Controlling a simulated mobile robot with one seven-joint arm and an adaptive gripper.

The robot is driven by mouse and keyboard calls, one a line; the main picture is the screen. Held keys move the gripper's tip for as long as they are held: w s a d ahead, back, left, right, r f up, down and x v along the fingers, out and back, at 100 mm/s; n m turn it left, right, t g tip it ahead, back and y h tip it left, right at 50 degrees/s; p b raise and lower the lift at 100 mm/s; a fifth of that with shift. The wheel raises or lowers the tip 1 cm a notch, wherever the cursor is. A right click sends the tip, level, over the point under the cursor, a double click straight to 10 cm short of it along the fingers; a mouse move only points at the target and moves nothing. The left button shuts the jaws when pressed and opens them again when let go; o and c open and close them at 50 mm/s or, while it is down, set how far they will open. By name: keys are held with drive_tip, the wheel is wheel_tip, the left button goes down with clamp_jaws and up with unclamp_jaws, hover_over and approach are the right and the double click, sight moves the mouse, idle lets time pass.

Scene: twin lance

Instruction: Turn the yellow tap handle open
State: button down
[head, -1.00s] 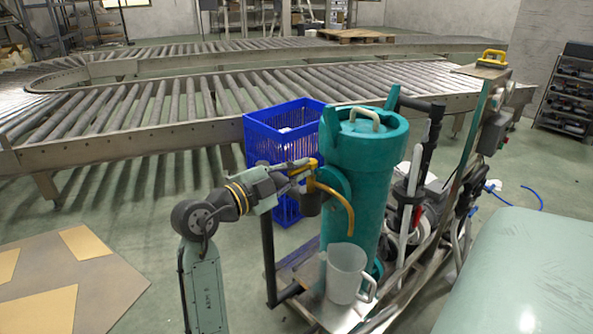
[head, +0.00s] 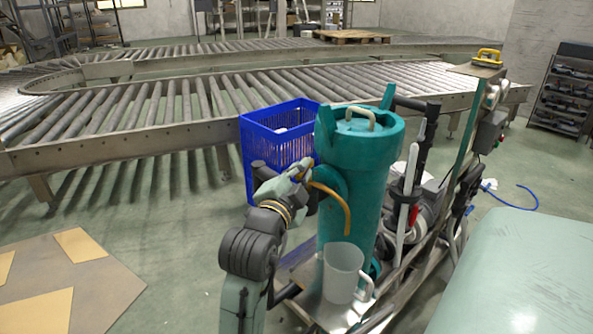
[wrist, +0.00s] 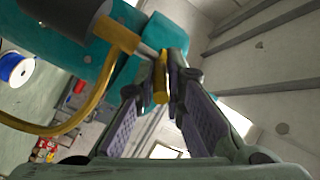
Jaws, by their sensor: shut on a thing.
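The yellow tap handle (wrist: 160,82) is a short bar between my fingertips in the wrist view. My gripper (wrist: 163,70) is shut on it, and it also shows beside the teal tank in the head view (head: 302,173). In the head view my fingers mostly hide the handle. The curved yellow spout (head: 341,204) bends down from the tank's side; in the wrist view the spout (wrist: 75,124) curves at left. The teal tank (head: 351,210) stands upright. A translucent jug (head: 341,272) stands below the spout's end. I cannot see any flow.
A blue crate (head: 262,150) is just behind my gripper. The tank and jug stand on a metal cart (head: 305,283) crowded with hoses and poles at right. A roller conveyor (head: 130,125) runs behind. A pale green rounded surface (head: 515,275) fills the lower right.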

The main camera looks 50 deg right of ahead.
drive_tip(key=shift+s+d+n+t+y+p, duration=0.55)
drive_tip(key=shift+n+t+y+p, duration=0.5)
drive_tip(key=shift+n+t+y, duration=1.2)
drive_tip(key=shift+s+d+n+t+y+p, duration=0.4)
drive_tip(key=shift+d+n+t+y+p, duration=0.45)
drive_tip(key=shift+n+t+y, duration=1.4)
drive_tip(key=shift+s+d+n+t+y+p, duration=0.45)
drive_tip(key=shift+n+t+y+p, duration=1.05)
drive_tip(key=shift+y, duration=1.5)
drive_tip(key=shift+n, duration=0.3)
drive_tip(key=shift+a, duration=0.1)
drive_tip(key=c, duration=1.7)
unclamp_jaws()
drive_tip(key=shift+w, duration=0.1)
drive_tip(key=shift+o, duration=0.2)
